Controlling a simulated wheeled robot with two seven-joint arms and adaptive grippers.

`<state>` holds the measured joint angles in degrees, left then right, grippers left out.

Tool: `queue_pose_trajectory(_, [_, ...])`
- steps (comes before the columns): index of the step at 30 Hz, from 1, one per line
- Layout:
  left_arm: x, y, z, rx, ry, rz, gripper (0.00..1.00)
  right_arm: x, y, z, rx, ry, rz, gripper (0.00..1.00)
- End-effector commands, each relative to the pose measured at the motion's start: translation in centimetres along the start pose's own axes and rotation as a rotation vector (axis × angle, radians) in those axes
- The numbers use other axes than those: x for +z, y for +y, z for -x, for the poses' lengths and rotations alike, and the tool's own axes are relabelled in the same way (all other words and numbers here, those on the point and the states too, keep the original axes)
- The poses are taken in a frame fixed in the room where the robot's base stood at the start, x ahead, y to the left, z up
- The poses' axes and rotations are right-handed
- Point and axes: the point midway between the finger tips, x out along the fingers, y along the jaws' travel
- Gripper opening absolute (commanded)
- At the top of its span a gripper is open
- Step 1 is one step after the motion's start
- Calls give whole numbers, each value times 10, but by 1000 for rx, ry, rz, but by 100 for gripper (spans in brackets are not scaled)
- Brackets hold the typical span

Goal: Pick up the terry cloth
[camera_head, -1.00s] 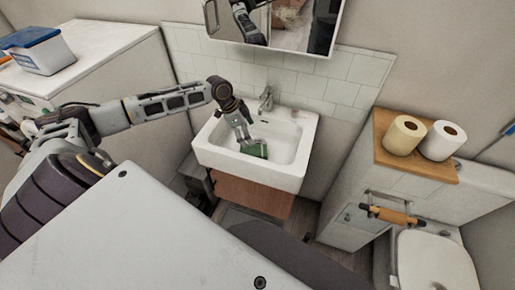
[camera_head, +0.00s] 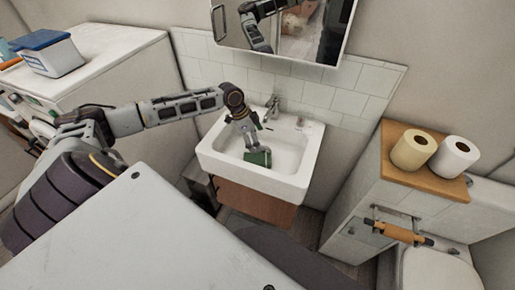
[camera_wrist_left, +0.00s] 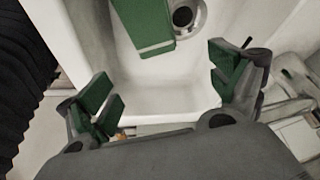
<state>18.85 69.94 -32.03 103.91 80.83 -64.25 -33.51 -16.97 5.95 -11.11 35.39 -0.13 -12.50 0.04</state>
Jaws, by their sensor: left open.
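A green, flat-sided item (camera_head: 258,157), which I take to be the terry cloth, is in the white sink basin (camera_head: 290,184). In the left wrist view the green item (camera_wrist_left: 145,25) is at the top, beside the round drain, with its upper part cut off. My left gripper (camera_wrist_left: 162,88) is open and empty, with green-padded fingers spread apart. The item appears beyond the fingertips, not between them. In the head view my left gripper (camera_head: 251,142) reaches down into the sink over the item; exact contact cannot be told. My right gripper is not in view.
A faucet (camera_head: 272,106) stands at the sink's back edge, near my left wrist. A mirror cabinet (camera_head: 285,30) hangs above. Toilet paper rolls (camera_head: 413,150) stand on a wooden-topped cabinet at the right. A blue-lidded tub (camera_head: 47,53) sits on the white unit at the left.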

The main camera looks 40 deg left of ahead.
Motion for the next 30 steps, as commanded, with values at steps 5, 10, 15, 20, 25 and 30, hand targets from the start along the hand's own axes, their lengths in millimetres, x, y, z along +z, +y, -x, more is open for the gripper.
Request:
queue_pose_trajectory(5, [-1,1,-20,3,1,0,92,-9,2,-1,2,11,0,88])
queue_pose_trajectory(10, [-1,1,-40,2,1,0,92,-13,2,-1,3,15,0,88])
queue_pose_trajectory(15, [-1,0,-59,1,2,0,92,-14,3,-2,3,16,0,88])
queue_pose_trajectory(20, [-1,1,-71,1,1,0,92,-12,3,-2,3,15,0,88])
queue_pose_trajectory(25, [0,1,-75,0,0,-1,92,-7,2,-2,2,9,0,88])
queue_pose_trajectory(30, [0,1,-74,0,0,-1,92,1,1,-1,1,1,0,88])
